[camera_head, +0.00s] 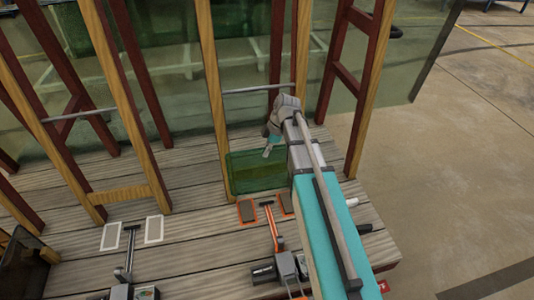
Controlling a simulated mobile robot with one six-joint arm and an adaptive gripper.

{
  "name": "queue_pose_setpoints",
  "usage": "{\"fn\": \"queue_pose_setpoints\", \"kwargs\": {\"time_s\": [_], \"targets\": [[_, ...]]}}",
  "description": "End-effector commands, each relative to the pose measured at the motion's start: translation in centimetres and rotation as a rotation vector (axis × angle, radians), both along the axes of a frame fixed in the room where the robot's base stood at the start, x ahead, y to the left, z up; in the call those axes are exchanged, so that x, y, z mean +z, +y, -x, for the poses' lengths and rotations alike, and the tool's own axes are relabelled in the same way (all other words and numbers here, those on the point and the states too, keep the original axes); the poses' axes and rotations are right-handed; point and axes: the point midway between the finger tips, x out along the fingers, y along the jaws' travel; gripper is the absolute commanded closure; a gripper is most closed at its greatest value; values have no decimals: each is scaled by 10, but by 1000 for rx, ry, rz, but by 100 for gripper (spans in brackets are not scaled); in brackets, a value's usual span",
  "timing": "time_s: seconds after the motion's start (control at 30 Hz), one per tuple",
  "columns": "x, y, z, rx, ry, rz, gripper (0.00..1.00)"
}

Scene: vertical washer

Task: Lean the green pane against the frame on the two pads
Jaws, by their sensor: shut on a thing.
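The green pane (255,174) is a dark green, see-through sheet beside a wooden post of the frame (221,120). My gripper (268,151) is at its upper edge, shut on it. My arm hides the pane's right side. The two brown pads with orange outlines, left (247,211) and right (286,203), lie on the deck just in front of the pane's lower edge. I cannot tell whether that edge touches the pads or the deck, or whether the pane touches the frame.
A grey bar (257,89) crosses the frame above the pane. An orange-marked clamp-like device (276,232) stands between the pads. Two white-outlined pads (110,237) (154,229) lie left on the slatted deck (190,255). Large glass sheets (172,90) stand behind. Concrete floor (455,170) is open at right.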

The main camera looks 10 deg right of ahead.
Motion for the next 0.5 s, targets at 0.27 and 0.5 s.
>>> {"fn": "queue_pose_setpoints", "kwargs": {"time_s": [0.27,0.5], "targets": [[-11,0,-13,0,2,-1,100],[-19,0,-24,-1,5,-1,100]]}}
